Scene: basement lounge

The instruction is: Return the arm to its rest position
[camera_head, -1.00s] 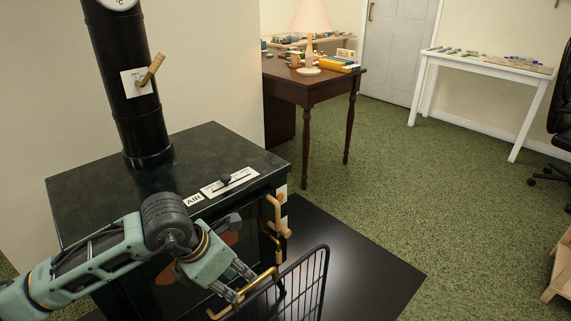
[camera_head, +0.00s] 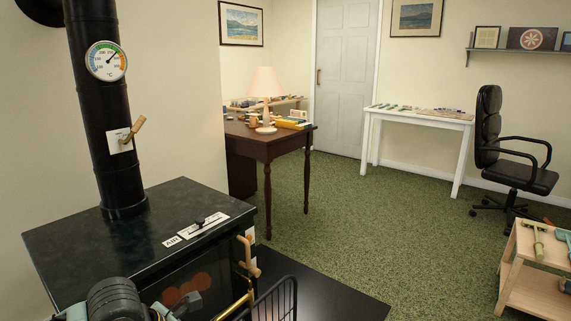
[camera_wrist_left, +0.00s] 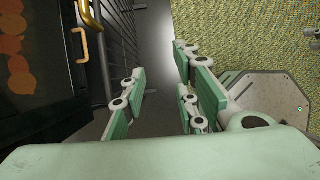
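My left arm (camera_head: 115,302) shows only at the bottom left of the head view, low in front of the black stove (camera_head: 125,235). The left gripper's fingers (camera_wrist_left: 158,78) show in the left wrist view. They are spread apart with nothing between them but the dark floor plate beyond.
A black wire rack (camera_head: 275,302) with a brass rail stands by the stove front. A brown desk (camera_head: 275,146) with a lamp, a white table (camera_head: 425,119), an office chair (camera_head: 520,175) and a wooden cart (camera_head: 535,285) stand farther off. Green carpet between them is clear.

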